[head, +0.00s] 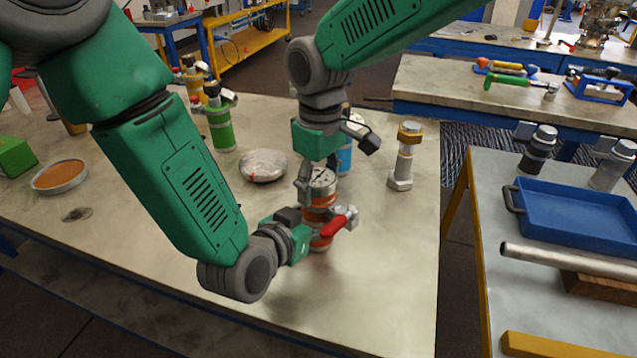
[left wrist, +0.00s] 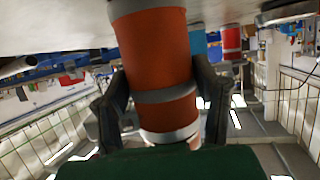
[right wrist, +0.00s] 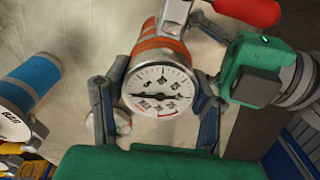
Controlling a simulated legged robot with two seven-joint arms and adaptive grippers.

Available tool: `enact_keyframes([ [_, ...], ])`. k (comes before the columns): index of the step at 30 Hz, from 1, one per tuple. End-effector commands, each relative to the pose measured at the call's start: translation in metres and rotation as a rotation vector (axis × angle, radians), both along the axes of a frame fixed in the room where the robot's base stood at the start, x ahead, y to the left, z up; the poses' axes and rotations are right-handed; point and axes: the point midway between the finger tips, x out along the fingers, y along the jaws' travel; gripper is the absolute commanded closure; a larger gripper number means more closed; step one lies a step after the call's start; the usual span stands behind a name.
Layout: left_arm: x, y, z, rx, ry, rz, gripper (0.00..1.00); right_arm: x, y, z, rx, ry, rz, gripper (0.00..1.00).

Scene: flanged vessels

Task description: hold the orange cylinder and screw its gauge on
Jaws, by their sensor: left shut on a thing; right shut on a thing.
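The orange cylinder (head: 319,215) stands upright on the metal-topped bench, with grey bands around it. My left gripper (left wrist: 162,82) is shut around its side; in the head view its wrist comes in low from the left. The round white-faced gauge (right wrist: 160,92) sits at the cylinder's top end, its dial facing the right wrist camera. My right gripper (right wrist: 156,105) comes from above with one finger on each side of the gauge, shut on it. The joint between gauge and cylinder is hard to make out, so I cannot tell how tightly it is seated.
A red handle-like part (head: 333,227) lies close beside the cylinder. A blue cylinder (head: 345,155) stands just behind, a green one (head: 221,128) farther left. A silver dish (head: 263,165) and a steel-and-brass fitting (head: 403,155) are nearby. The bench's front right is clear.

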Motion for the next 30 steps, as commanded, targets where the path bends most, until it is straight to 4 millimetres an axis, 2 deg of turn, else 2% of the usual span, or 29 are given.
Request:
enact_keyframes([
  [3, -0.0022, -0.0026, -0.0001, 0.001, 0.001, -0.009, 1.00, 0.0023, 0.0010, 0.0010, 0.000, -0.004, -0.232, 0.84],
  [6, -0.0023, -0.0028, -0.0001, 0.001, 0.000, -0.009, 1.00, 0.0027, 0.0010, 0.0011, 0.000, -0.001, -0.341, 0.84],
  [16, -0.0027, -0.0032, 0.0001, 0.001, 0.000, -0.011, 1.00, 0.0032, 0.0012, 0.0014, 0.003, 0.000, -0.380, 0.85],
  [17, -0.0028, -0.0032, 0.0001, 0.001, 0.000, -0.011, 1.00, 0.0032, 0.0012, 0.0014, 0.003, 0.000, -0.380, 0.43],
  [18, -0.0027, -0.0033, 0.0002, 0.000, 0.000, -0.011, 1.00, 0.0031, 0.0012, 0.0014, 0.003, 0.000, -0.379, 0.29],
  [26, -0.0014, -0.0014, 0.0002, 0.001, -0.001, -0.005, 1.00, 0.0017, 0.0006, 0.0010, 0.000, 0.004, -0.377, 0.29],
  [30, -0.0007, -0.0007, 0.0002, 0.001, -0.001, -0.003, 1.00, 0.0020, 0.0004, 0.0083, 0.000, 0.004, -0.377, 0.29],
])
